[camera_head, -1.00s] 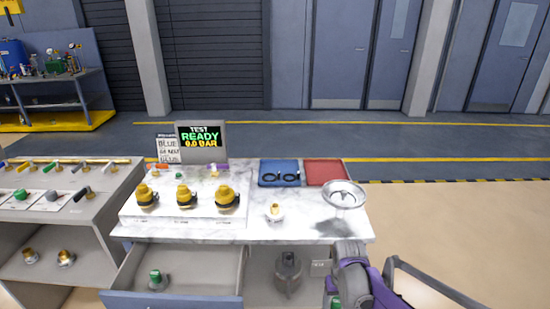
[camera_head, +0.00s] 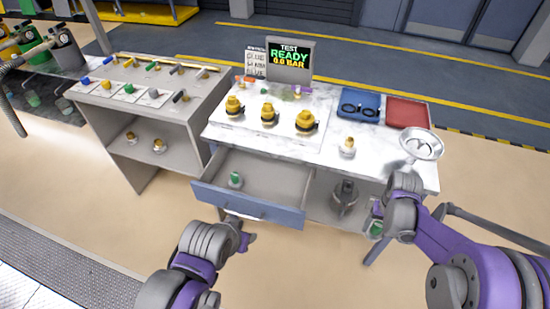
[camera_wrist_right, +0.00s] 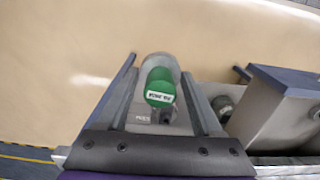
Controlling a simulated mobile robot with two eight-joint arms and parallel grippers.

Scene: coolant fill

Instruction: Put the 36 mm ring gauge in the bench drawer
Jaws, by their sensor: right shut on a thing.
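My right gripper (camera_head: 376,222) is shut on a green-topped grey piece, held in front of the bench's right end. In the right wrist view this green piece (camera_wrist_right: 160,88) sits between the two fingers (camera_wrist_right: 160,97); its white label is too blurred to read surely, so I cannot confirm it is the 36 mm ring gauge. The bench drawer (camera_head: 248,205) is pulled open, left of the right gripper. Another green-topped piece (camera_head: 236,180) stands inside it at the left. My left gripper (camera_head: 240,232) is just in front of the drawer front; its fingers are unclear.
The marble bench top (camera_head: 345,172) holds yellow-topped fittings, a blue tray (camera_head: 358,106) with black rings, a red tray (camera_head: 408,113) and a silver funnel-like bowl (camera_head: 421,142). A dark grey vessel (camera_head: 344,197) is below. The drawer's right side is free.

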